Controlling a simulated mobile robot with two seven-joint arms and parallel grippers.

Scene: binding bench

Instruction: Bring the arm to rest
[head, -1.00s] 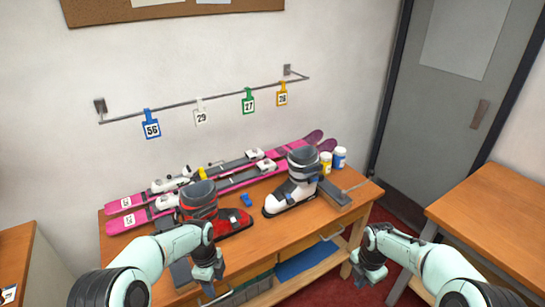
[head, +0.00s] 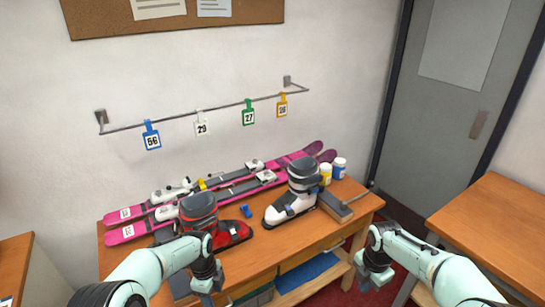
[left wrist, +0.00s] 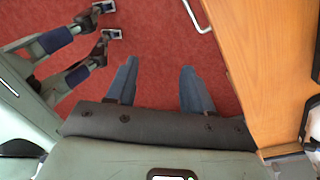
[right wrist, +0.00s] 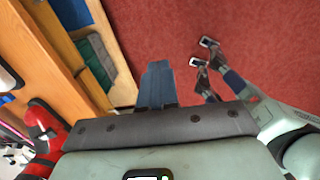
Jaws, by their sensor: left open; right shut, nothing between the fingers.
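My left gripper (head: 206,288) hangs in front of the workbench's front edge, below the red boot in the head view. In the left wrist view its two fingers (left wrist: 158,88) are spread with only red floor between them. My right gripper (head: 375,284) hangs in front of the bench's right end. In the right wrist view its fingers (right wrist: 158,82) are together, with nothing held, over the red floor. Both arms are bent, with the grippers pointing down. Neither gripper appears to touch anything.
The bench (head: 262,258) carries pink skis (head: 128,232), a red boot (head: 234,231), a white boot (head: 291,205), a blue piece (head: 246,211) and two small jars (head: 339,168). Another table (head: 490,225) stands at right. Numbered tags hang from the wall rail (head: 220,108). Red floor (left wrist: 150,40) lies below.

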